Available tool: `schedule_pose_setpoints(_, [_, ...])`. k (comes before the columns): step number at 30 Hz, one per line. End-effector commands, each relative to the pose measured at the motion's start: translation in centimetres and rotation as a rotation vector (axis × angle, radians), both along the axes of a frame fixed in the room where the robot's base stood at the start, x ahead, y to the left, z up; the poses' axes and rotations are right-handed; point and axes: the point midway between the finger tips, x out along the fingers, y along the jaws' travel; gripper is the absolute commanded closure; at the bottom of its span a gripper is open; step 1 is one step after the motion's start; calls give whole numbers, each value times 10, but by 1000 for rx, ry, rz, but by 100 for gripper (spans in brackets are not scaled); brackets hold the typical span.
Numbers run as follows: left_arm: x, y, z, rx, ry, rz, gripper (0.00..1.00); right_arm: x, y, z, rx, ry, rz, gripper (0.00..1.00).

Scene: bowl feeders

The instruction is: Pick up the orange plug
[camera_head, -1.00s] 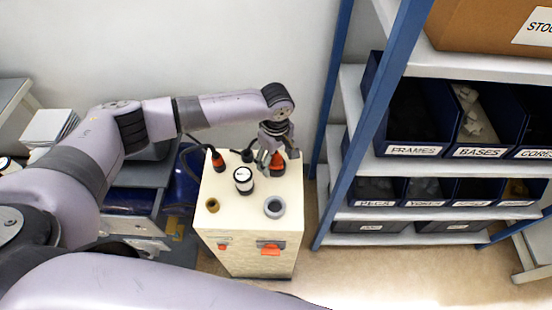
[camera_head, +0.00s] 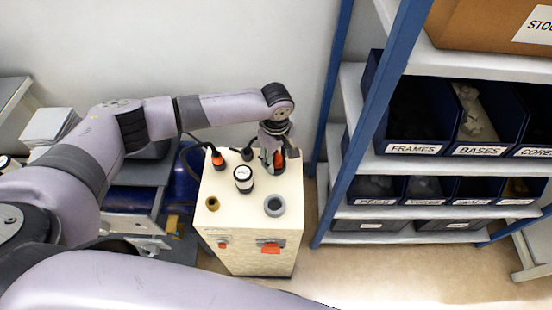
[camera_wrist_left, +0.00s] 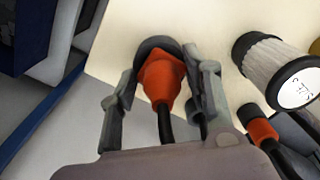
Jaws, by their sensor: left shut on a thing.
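The orange plug (camera_head: 279,160) stands at the back right corner of the cream cabinet top. In the left wrist view the plug (camera_wrist_left: 161,78) sits in a dark round socket, with a black cable leaving it. My left gripper (camera_head: 277,163) reaches down over it from above. It is shut on the plug, one finger on each side, as the left wrist view also shows (camera_wrist_left: 166,82). The fingers partly hide the plug in the head view. My right gripper is not in view.
A second orange-and-black plug (camera_head: 217,158) stands at the cabinet's back left. A blue-framed shelf (camera_head: 365,120) with bins stands close on the right.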

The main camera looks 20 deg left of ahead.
Motion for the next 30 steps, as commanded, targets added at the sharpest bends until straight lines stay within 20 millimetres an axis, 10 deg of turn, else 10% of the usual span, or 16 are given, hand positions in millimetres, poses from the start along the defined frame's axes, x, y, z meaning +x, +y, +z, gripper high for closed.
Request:
schedule_pose_setpoints(19, [1,0,12,-2,-1,0,89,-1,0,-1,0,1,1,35])
schedule_pose_setpoints(30, [2,-1,99,-4,-7,-1,89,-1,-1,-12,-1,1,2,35])
